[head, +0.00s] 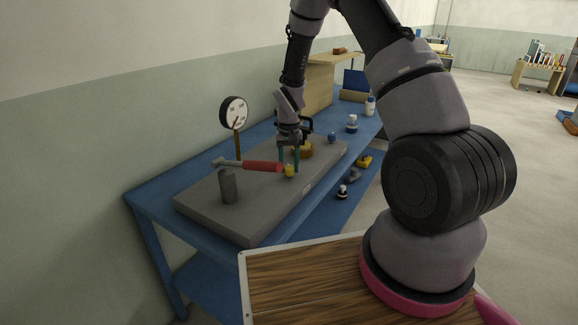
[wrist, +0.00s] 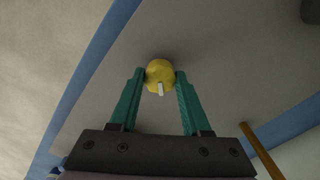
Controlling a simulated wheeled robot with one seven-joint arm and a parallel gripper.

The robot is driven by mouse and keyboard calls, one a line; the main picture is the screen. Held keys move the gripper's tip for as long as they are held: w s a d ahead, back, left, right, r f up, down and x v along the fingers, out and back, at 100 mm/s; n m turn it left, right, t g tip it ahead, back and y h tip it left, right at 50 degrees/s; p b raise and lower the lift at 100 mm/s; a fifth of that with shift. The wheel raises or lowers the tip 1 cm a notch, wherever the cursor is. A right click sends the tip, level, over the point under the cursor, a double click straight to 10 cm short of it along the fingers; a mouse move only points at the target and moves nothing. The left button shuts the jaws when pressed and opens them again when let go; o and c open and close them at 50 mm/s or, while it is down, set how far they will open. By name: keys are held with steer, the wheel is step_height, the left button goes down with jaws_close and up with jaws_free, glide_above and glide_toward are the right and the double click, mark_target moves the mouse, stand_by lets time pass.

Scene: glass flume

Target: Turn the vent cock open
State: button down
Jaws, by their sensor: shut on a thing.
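A small round yellow knob (head: 289,172), which seems to be the vent cock, sits on the grey slab (head: 215,215) on the blue bench. In the wrist view the knob (wrist: 159,70) has a short white mark that points towards the bottom of the picture. My gripper (head: 289,167) reaches down from above with its teal fingers on either side of the knob. In the wrist view my gripper (wrist: 160,78) is shut on it, one fingertip at each side. The knob's base is hidden.
A grey cylinder (head: 228,187) stands near the slab's front left. A round dial gauge (head: 234,112) stands behind on a brown post. A brass-coloured part (head: 303,150) and blue knob (head: 332,137) lie farther right.

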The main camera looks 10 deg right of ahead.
mark_target(289, 167)
steer(key=n, duration=0.4)
steer(key=shift+n, duration=2.2)
steer(key=shift+c, duration=1.9)
jaws_free()
steer(key=shift+r, duration=0.1)
step_height(289, 167, up, 11)
steer(key=shift+f, duration=0.2)
steer(key=shift+r, duration=0.1)
